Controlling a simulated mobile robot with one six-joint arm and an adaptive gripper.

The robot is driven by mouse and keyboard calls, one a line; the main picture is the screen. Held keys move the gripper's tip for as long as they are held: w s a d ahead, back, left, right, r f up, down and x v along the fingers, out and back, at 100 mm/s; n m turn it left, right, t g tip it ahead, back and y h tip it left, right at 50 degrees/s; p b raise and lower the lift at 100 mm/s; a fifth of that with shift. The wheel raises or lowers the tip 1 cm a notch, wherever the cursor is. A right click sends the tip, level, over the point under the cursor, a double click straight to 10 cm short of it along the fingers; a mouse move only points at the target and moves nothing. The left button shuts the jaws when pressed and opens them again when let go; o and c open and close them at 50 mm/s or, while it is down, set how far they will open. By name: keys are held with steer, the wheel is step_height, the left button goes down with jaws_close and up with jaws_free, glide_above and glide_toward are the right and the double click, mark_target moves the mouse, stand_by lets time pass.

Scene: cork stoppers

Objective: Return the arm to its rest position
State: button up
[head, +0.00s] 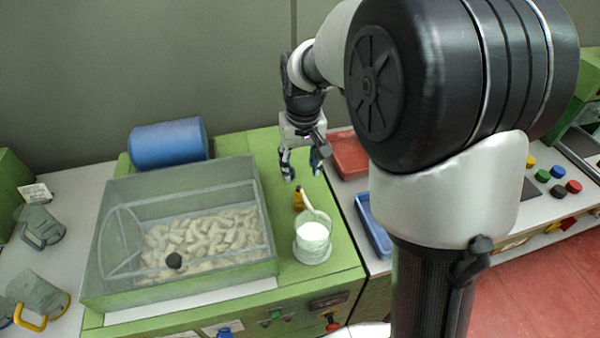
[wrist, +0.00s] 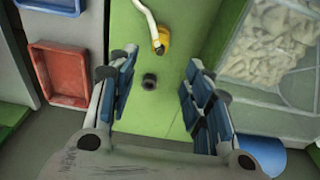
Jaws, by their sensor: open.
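My gripper (head: 301,170) is open and empty above the back part of the green bench top (head: 346,255), right of the clear bin (head: 92,290). In the wrist view my gripper (wrist: 160,100) has its two blue-padded fingers spread apart. A small dark round piece (wrist: 149,81) shows between them, on or just above the green surface; I cannot tell what it is. My arm reaches back from the right of the head view, and its large black joint hides part of the right-hand bench.
The bin holds pale stoppers (head: 205,238). A clear cup with white contents (head: 312,236) stands before my gripper, beside a curved white spout with a yellow base (head: 298,202). A blue cylinder (head: 168,142), red tray (head: 347,160) and blue tray (head: 376,232) are nearby.

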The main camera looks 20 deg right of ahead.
steer(key=shift+r, duration=0.2)
stand_by(0.4)
steer(key=s+r+t, duration=0.1)
steer(key=s+r, duration=0.3)
steer(key=s, duration=0.9)
steer(key=s+r+t, duration=0.2)
steer(key=s+r, duration=0.2)
steer(key=s, duration=0.9)
steer(key=shift+s+r, duration=0.2)
steer(key=shift+r, duration=0.05)
